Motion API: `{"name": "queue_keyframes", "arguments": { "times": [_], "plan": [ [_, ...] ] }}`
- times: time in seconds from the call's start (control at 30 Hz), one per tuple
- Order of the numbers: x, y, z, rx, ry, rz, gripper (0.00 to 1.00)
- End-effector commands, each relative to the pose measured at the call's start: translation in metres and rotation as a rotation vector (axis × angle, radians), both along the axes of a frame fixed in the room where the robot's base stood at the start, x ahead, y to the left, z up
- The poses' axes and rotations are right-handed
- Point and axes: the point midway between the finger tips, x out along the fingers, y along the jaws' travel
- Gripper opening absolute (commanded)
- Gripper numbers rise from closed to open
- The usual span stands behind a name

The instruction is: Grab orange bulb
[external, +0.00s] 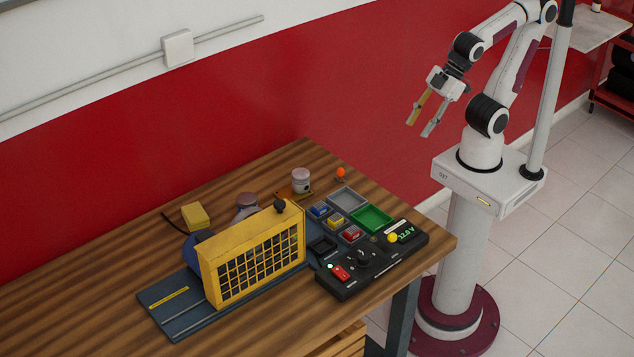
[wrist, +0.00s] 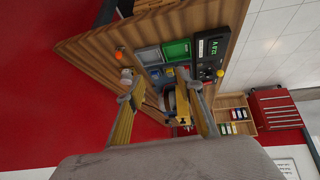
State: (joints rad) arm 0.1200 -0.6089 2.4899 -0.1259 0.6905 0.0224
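The orange bulb (external: 340,172) stands near the back edge of the wooden table, behind the grey tray. It also shows in the wrist view (wrist: 119,55), at the upper left, near the table's edge. My gripper (external: 420,129) is open and empty, raised well above the table and to the right of the bulb in the external view. In the wrist view its two fingers (wrist: 160,101) are spread apart, with the bulb beyond them and to the left. Nothing is between the fingertips at close range. The foot of the bulb is too small to make out clearly.
A yellow engine trainer (external: 252,252) and a black control panel (external: 372,266) fill the table's middle and right. The red wall (external: 120,200) runs behind.

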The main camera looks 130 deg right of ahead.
Motion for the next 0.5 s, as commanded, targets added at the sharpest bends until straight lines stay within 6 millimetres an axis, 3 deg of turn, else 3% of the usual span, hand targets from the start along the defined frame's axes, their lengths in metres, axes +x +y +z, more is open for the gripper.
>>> {"name": "queue_keyframes", "arguments": {
  "times": [0.2, 0.5],
  "plan": [
    [0.039, -0.050, -0.006, -0.087, -0.046, -0.056, 0.36],
    [0.081, -0.112, -0.019, -0.183, -0.107, -0.081, 0.36]
  ]
}}
